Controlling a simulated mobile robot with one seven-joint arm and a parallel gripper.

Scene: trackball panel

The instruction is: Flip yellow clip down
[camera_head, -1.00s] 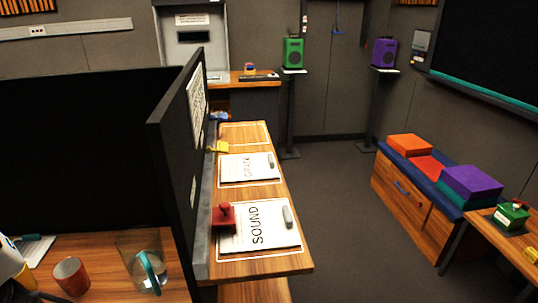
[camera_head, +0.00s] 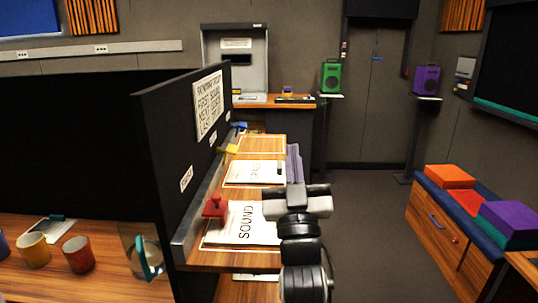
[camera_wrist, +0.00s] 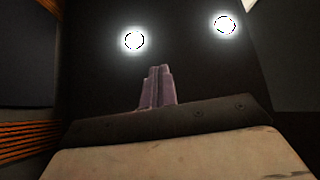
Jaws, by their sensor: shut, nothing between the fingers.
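The yellow clip (camera_head: 229,148) is small in the head view, on the far part of the ledge beside the dark partition. It looks raised, but its exact angle is too small to tell. My gripper (camera_head: 293,150) stands to the right of the clip, apart from it, pointing upward over the right edge of the wooden shelf. Its fingers are shut together and empty. In the wrist view my gripper (camera_wrist: 158,72) shows closed fingers against a dark ceiling with two lamps; the clip is not in that view.
A red clip (camera_head: 214,206) stands nearer on the same ledge, and a blue one (camera_head: 239,126) farther back. The partition (camera_head: 165,150) bounds the left. Open floor (camera_head: 365,220) lies right.

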